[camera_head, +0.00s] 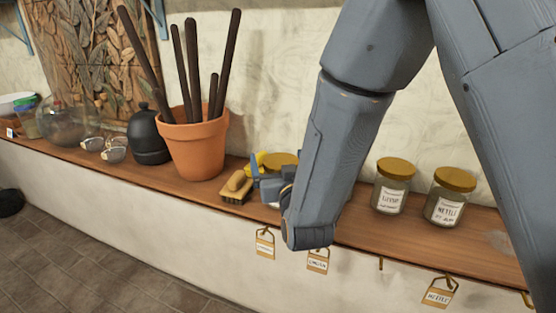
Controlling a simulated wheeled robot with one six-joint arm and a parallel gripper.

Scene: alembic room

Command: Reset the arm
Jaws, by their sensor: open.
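My arm is grey-blue and reaches down from the top right across the head view. Its wrist hangs in front of the wooden shelf (410,236). My gripper (262,178) is partly hidden behind the wrist and points away toward the shelf. It is open, and I see nothing held in it. It is close to a wooden brush (237,187) at its left, and whether they touch I cannot tell. A yellow object (257,160) and a jar with a gold lid (281,160) are partly hidden behind the gripper.
A terracotta pot (195,148) with dark sticks stands left of the brush, beside a black bottle (149,138). Two labelled jars (390,187) (449,197) stand right of the wrist. Tags (440,292) hang from the shelf's front edge. The tiled floor (80,262) at lower left is mostly clear.

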